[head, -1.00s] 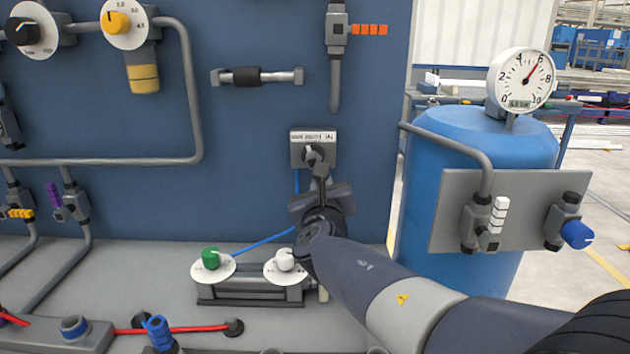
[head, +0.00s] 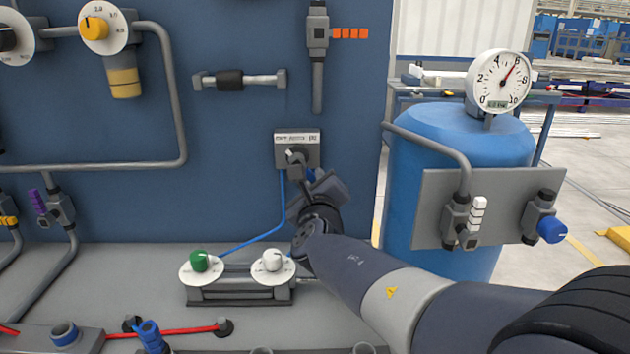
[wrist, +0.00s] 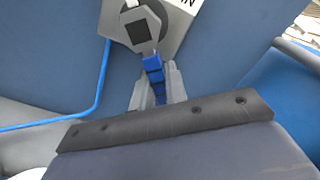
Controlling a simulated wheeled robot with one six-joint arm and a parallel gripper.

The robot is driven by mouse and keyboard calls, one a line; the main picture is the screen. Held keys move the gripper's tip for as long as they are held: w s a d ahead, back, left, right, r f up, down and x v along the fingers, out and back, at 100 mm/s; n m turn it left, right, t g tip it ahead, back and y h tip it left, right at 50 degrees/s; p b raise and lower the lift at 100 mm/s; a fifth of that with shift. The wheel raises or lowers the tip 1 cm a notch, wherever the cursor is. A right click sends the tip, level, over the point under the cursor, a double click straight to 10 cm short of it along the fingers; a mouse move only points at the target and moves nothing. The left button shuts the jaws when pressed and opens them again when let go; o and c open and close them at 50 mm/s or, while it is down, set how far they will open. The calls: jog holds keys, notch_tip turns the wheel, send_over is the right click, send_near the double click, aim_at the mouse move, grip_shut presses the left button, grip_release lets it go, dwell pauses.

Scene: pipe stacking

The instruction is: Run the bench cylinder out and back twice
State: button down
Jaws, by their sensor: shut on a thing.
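A grey hand valve (head: 297,148) with a white label is mounted low on the blue panel. Its blue lever (wrist: 154,72) shows between the finger pads in the wrist view. My gripper (head: 305,175) is shut on this lever, which leans down and right in the head view. The bench cylinder (head: 240,289) lies on the grey bench below. A green knob (head: 199,261) and a white knob (head: 273,260) on round dials sit above it. A blue tube (head: 250,241) runs from the valve to the cylinder. My arm hides the space right of the cylinder, so its rod is unclear.
A blue tank (head: 450,150) with a gauge (head: 499,82) stands at right, its needle near 6. A blue knob (head: 551,230) sits on its side plate. Red tubing (head: 180,330) and fittings line the bench front. Yellow regulator knob (head: 94,28) is at upper left.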

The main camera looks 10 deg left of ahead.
jog(key=c, duration=1.4)
grip_release()
jog(key=shift+c, duration=0.2)
jog(key=p+v, duration=0.1)
jog(key=v, duration=0.9)
jog(key=shift+s, duration=0.4)
